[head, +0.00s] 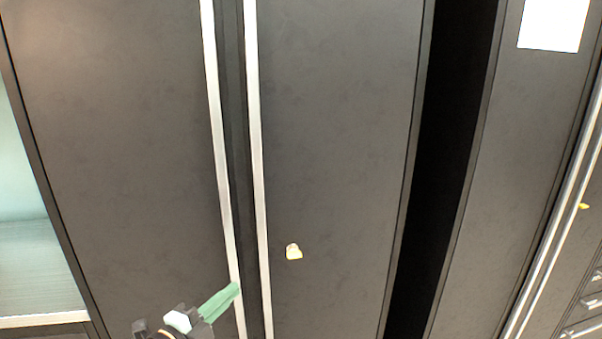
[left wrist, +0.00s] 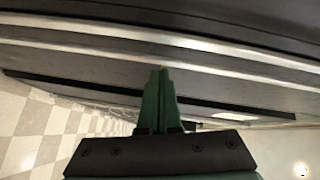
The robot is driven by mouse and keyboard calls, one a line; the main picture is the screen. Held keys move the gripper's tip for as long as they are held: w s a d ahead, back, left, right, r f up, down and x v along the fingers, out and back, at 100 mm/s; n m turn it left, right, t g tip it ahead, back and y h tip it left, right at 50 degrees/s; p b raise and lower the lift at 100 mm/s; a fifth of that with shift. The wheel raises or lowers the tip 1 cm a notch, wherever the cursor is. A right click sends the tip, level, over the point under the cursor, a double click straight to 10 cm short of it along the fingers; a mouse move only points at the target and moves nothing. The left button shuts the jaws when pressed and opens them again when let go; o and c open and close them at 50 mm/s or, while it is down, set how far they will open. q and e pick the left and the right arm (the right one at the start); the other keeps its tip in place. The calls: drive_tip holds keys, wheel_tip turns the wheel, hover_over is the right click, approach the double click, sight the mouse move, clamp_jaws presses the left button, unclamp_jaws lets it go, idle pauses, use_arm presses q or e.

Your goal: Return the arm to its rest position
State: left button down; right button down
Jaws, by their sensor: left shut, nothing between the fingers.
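My left gripper (head: 219,302) shows at the bottom of the head view, in front of the dark cabinet's left door. Its green fingers are shut with nothing between them. The fingertips appear close to the left pale vertical handle (head: 217,140); whether they touch it I cannot tell. In the left wrist view the shut green fingers (left wrist: 158,75) point at the dark cabinet front with its pale bars (left wrist: 190,45). My right gripper is in neither view.
Two tall dark doors (head: 335,120) fill the middle of the head view. A small pale yellowish thing (head: 293,251) shows against the right door. A black gap (head: 445,160) lies to their right, then another dark panel with a white rectangle (head: 553,24). Checkered floor (left wrist: 35,130) shows in the wrist view.

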use_arm(q)
drive_tip(key=s+d+f+n+g+y, duration=0.1)
drive_tip(key=s+f+n, duration=0.35)
drive_tip(key=f, duration=0.35)
drive_tip(key=s+d+f+n+g+y, duration=0.1)
drive_tip(key=s+f+n, duration=0.35)
drive_tip(key=f, duration=0.35)
drive_tip(key=s+a+f+n+g+y, duration=0.1)
drive_tip(key=s+f+n+g, duration=0.1)
drive_tip(key=s+f+n, duration=0.2)
drive_tip(key=s+a+f+n+g+y, duration=0.1)
drive_tip(key=s+f+n, duration=0.4)
drive_tip(key=s+f, duration=0.5)
drive_tip(key=shift+s+a+f+g+y, duration=0.2)
drive_tip(key=shift+s+a+g+y, duration=0.15)
drive_tip(key=shift+s+g, duration=0.35)
drive_tip(key=shift+d, duration=0.1)
